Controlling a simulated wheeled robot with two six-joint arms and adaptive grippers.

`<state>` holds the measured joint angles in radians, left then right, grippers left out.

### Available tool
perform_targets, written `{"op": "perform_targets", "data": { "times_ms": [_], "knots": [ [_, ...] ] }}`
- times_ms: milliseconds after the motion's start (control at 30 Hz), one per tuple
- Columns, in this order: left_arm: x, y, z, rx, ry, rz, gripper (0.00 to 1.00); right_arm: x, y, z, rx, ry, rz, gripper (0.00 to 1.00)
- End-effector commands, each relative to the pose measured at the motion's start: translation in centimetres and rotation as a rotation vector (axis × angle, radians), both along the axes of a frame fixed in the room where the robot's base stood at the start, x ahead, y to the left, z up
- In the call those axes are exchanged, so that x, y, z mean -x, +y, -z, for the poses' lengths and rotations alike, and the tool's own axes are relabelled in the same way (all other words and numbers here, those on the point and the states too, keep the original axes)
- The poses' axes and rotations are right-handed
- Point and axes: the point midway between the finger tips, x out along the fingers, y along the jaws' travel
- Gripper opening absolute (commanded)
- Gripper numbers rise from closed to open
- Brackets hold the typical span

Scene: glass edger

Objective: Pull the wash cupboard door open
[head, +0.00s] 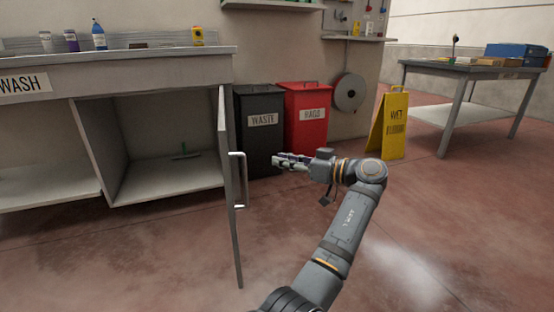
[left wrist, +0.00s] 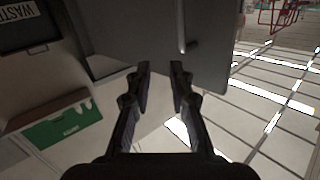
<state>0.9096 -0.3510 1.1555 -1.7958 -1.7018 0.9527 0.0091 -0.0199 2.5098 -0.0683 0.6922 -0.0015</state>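The wash cupboard door (head: 228,190) stands swung out from the cupboard, seen nearly edge-on in the head view. Its pale bar handle (head: 243,180) is on the right face. The wash cupboard (head: 88,140) is open, with its inside shelf showing. My left gripper (head: 277,161) is to the right of the handle, apart from it, with its fingers pointing left. In the left wrist view my left gripper (left wrist: 160,68) has a gap between its fingertips and nothing between them. A grey panel, which looks like the door, is beyond the fingertips. My right gripper is not in view.
A black waste bin (head: 260,145) and a red rags bin (head: 306,128) stand against the wall behind my gripper. A yellow wet-floor sign (head: 390,128) and a grey table (head: 470,72) are at the right. The floor (head: 150,260) before the cupboard is clear.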

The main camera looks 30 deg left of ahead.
Motion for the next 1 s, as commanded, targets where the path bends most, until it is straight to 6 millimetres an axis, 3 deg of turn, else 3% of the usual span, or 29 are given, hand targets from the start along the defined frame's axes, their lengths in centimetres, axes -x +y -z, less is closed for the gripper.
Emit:
{"op": "perform_targets", "data": {
  "times_ms": [400, 1000],
  "knots": [
    [-0.5, -3.0, 0.0, -0.001, 0.001, 0.002, 0.21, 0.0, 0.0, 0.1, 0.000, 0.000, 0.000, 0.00],
    [-0.5, -3.2, 0.1, 0.002, 0.002, 0.004, 0.21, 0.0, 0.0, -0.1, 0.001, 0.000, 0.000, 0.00]
  ]
}}
